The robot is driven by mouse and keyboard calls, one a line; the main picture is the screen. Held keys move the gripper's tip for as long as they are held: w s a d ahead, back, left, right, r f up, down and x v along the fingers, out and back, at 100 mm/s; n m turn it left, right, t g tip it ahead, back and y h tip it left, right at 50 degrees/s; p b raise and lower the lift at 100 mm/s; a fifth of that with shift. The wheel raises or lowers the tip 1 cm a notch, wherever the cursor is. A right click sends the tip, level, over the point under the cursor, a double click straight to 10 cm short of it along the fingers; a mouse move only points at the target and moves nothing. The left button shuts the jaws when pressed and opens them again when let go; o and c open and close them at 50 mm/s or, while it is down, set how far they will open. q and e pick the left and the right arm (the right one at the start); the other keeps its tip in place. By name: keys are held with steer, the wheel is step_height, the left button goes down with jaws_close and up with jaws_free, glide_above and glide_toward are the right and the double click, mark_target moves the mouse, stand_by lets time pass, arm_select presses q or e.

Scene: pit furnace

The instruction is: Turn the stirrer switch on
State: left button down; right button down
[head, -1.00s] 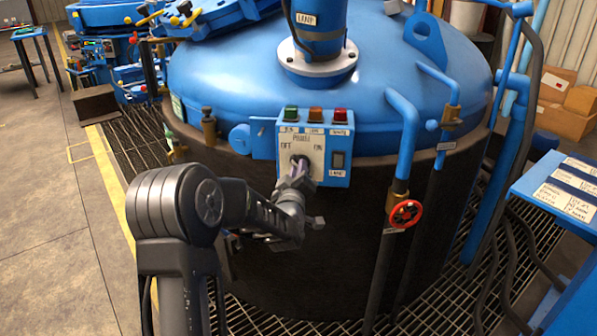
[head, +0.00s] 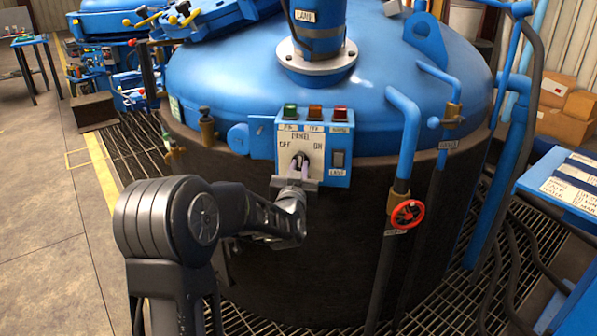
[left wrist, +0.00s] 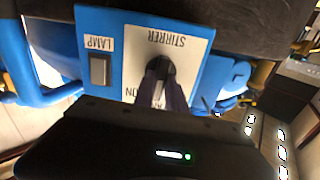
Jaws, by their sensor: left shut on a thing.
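The stirrer panel (head: 311,146) is a blue box with a pale plate, marked OFF at left and ON at right, on the front of the blue vessel. Its black rotary switch (left wrist: 158,68) sits in the middle of the plate, under the STIRRER label in the left wrist view. My left gripper (head: 299,166) reaches the panel from below and is shut on the switch knob. Its fingers (left wrist: 161,92) hide much of the knob, so its exact angle is hard to tell. My right gripper is not in view.
Green, amber and red lamps (head: 315,113) top the panel, with a lamp rocker switch (head: 338,159) at right. A blue pipe with a red handwheel (head: 407,214) stands close on the right. A blue table (head: 560,190) is farther right.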

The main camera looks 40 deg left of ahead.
arm_select(q)
steer(key=m, duration=0.3)
steer(key=shift+d+m, duration=0.1)
steer(key=shift+m, duration=0.3)
steer(key=shift+f+m+p, duration=0.1)
steer(key=shift+m+p, duration=0.55)
steer(key=shift+m, duration=1.65)
steer(key=c, duration=1.4)
jaws_free()
steer(key=shift+w, duration=0.1)
steer(key=shift+o, duration=0.2)
steer(key=v, duration=0.8)
